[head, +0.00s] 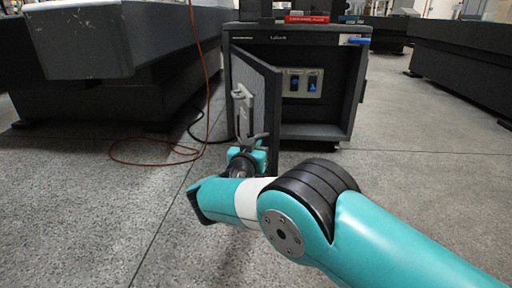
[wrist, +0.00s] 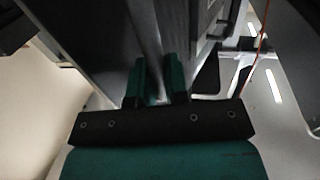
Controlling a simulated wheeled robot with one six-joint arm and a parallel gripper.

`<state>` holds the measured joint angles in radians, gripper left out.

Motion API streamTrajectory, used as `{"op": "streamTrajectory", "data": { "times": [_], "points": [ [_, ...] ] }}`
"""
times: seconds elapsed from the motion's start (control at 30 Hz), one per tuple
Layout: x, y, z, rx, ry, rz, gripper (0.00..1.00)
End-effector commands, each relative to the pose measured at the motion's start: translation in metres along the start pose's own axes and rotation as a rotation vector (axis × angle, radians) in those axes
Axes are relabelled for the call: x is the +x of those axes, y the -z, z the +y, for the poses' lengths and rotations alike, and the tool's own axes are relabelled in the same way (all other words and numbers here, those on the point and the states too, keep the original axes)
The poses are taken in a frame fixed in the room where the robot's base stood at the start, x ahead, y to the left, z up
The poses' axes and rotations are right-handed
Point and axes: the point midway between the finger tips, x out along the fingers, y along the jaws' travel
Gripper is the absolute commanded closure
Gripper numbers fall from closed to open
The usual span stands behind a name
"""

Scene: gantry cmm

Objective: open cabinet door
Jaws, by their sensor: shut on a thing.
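The cabinet (head: 300,130) is a dark grey box on the floor, with its front open and a panel with blue switches (head: 302,84) inside. Its door (head: 266,100) is swung out toward me on the left side. A light metal handle (head: 241,108) stands on the door's face. My gripper (head: 248,148) is at the lower end of the handle. In the wrist view the two green fingers of my gripper (wrist: 160,82) are closed on the handle bar (wrist: 149,50). The exact contact is dark and partly hidden.
Large dark machine bases stand at the left (head: 120,80) and right (head: 465,65). An orange cable (head: 160,162) and a black cable lie on the floor left of the door. A red item (head: 307,19) sits on the cabinet top. The floor in front is clear.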

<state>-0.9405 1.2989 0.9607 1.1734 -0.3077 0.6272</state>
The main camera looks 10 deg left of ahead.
Motion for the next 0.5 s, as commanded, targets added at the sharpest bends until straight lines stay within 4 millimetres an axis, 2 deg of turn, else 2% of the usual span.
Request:
{"op": "streamTrajectory", "data": {
  "times": [0.07,0.1,0.2,0.5],
  "points": [
    [0.0016,0.0047,-0.0012,0.004,0.004,0.007,1.00],
    [0.0015,0.0048,-0.0014,0.004,0.005,0.007,0.83],
    [0.0010,0.0045,-0.0018,0.004,0.005,0.007,0.61],
    [-0.0022,0.0035,-0.0032,0.002,0.005,0.004,0.61]
  ]
}}
